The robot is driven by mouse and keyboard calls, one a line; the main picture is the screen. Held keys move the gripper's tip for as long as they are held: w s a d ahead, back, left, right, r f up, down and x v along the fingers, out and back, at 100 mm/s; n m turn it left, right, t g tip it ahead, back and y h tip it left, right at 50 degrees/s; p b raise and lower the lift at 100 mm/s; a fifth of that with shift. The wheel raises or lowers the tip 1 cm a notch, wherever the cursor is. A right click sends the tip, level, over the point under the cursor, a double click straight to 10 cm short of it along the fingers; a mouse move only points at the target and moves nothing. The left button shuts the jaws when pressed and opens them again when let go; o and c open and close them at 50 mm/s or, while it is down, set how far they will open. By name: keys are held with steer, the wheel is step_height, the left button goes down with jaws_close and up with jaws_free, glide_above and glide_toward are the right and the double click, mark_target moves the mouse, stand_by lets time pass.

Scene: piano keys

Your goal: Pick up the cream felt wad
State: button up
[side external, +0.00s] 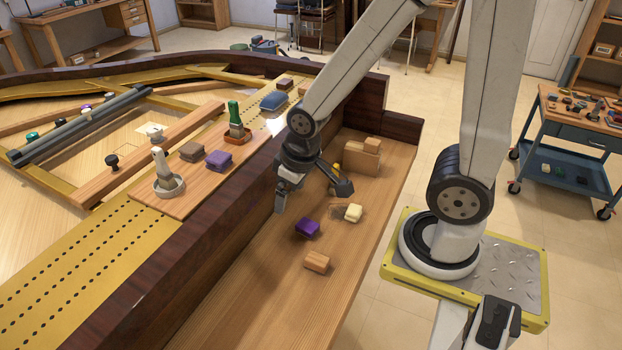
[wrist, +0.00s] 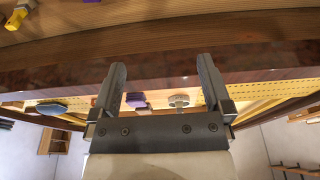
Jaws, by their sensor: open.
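The cream felt wad (side external: 353,213) lies on the wooden key bed in the side view, just right of a purple block (side external: 307,227). I cannot make it out in the wrist view. My gripper (side external: 281,198) hangs above the key bed by the dark rim, up and to the left of the wad and apart from it. In the wrist view my gripper (wrist: 162,72) has its two fingers spread wide with nothing between them. The wrist view looks over the rim toward the piano.
A dark wooden rim (side external: 215,222) borders the key bed. A wooden block (side external: 317,262) lies nearer, and stacked blocks (side external: 358,159) stand farther back. Beyond the rim, a board holds a white dish (side external: 170,187), a purple block (side external: 218,160) and a green-handled tool (side external: 235,113).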

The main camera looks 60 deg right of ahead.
steer(key=s+d+f+n+g+h, duration=0.2)
steer(key=d+f+n+g+h, duration=0.1)
steer(key=d+f+n+h, duration=0.5)
steer(key=s+d+f+n+g+h, duration=0.3)
steer(key=d+f+n+h, duration=0.15)
steer(key=d+f, duration=0.7)
steer(key=n+t, duration=0.2)
steer(key=n, duration=0.3)
glide_toward(353, 213)
steer(key=shift+s+d+m+h, duration=0.25)
steer(key=shift+s+d+h, duration=0.2)
steer(key=shift+d, duration=0.05)
steer(key=shift+f+n+t, duration=0.4)
steer(key=shift+f+t, duration=0.2)
steer(key=shift+f, duration=0.05)
steer(key=shift+d, duration=0.1)
steer(key=shift+x, duration=1.25)
steer(key=shift+d+f, duration=0.1)
